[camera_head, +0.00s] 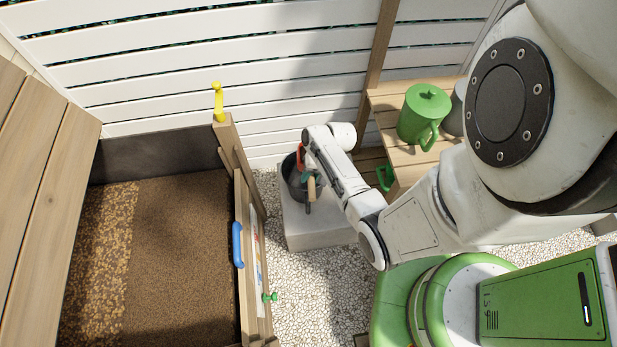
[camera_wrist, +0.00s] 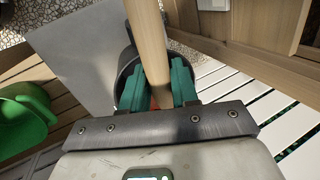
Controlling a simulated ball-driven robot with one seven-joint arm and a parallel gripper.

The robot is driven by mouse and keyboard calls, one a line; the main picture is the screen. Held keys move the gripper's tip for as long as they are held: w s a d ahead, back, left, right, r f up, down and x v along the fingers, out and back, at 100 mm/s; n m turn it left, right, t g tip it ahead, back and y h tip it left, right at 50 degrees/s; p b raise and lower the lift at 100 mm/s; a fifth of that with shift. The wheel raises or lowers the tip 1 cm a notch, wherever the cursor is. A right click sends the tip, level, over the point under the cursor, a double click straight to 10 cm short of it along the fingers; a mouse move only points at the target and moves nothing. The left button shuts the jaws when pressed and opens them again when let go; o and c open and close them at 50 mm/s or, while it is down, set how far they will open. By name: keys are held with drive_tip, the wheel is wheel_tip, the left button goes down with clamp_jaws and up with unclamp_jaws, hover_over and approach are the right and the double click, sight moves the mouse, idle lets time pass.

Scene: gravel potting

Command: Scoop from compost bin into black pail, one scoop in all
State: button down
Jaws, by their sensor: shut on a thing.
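The compost bin (camera_head: 247,260) is a large wooden box at the left in the head view, with brown compost (camera_head: 180,260) inside. The black pail (camera_head: 288,178) stands on a pale block, right of the bin; it also shows behind my gripper in the wrist view (camera_wrist: 125,62). My gripper (camera_head: 308,180) is over the pail, its teal fingers (camera_wrist: 158,88) shut on a wooden handle (camera_wrist: 148,40), seen in the head view too (camera_head: 311,188). The far end of this tool and whatever it carries are hidden. My arm and gripper cover much of the pail's inside.
The pale block (camera_head: 310,233) stands on white gravel (camera_head: 310,290). A green watering can (camera_head: 424,115) stands on a slatted wooden bench (camera_head: 400,160) at the right. A blue handle (camera_head: 237,244) is on the bin's side and a yellow one (camera_head: 219,103) at its corner. A white fence closes the back.

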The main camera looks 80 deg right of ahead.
drive_tip(key=shift+s+d+f+t+y+b, duration=0.2)
drive_tip(key=shift+s+f+t+y+b, duration=0.1)
drive_tip(key=shift+t+b, duration=0.4)
drive_tip(key=t+b, duration=0.1)
drive_tip(key=t+y+b, duration=0.1)
drive_tip(key=t, duration=0.1)
drive_tip(key=shift+s+f, duration=0.1)
drive_tip(key=shift+f, duration=0.3)
drive_tip(key=shift+s+f+m+t+y+b, duration=0.15)
drive_tip(key=shift+m+t+y+b, duration=0.1)
drive_tip(key=shift+t+b, duration=0.8)
drive_tip(key=shift+s+f+m+t+y+b, duration=0.1)
drive_tip(key=shift+f+m+t+y+b, duration=0.1)
drive_tip(key=shift+t+b, duration=0.85)
drive_tip(key=shift+s+f+m+t+y+b, duration=0.15)
drive_tip(key=shift+t+y+b, duration=0.1)
drive_tip(key=shift+t+b, duration=0.8)
drive_tip(key=shift+w+r+g+b, duration=0.1)
drive_tip(key=shift+g+b, duration=0.15)
drive_tip(key=shift+b, duration=0.05)
drive_tip(key=shift+r, duration=0.1)
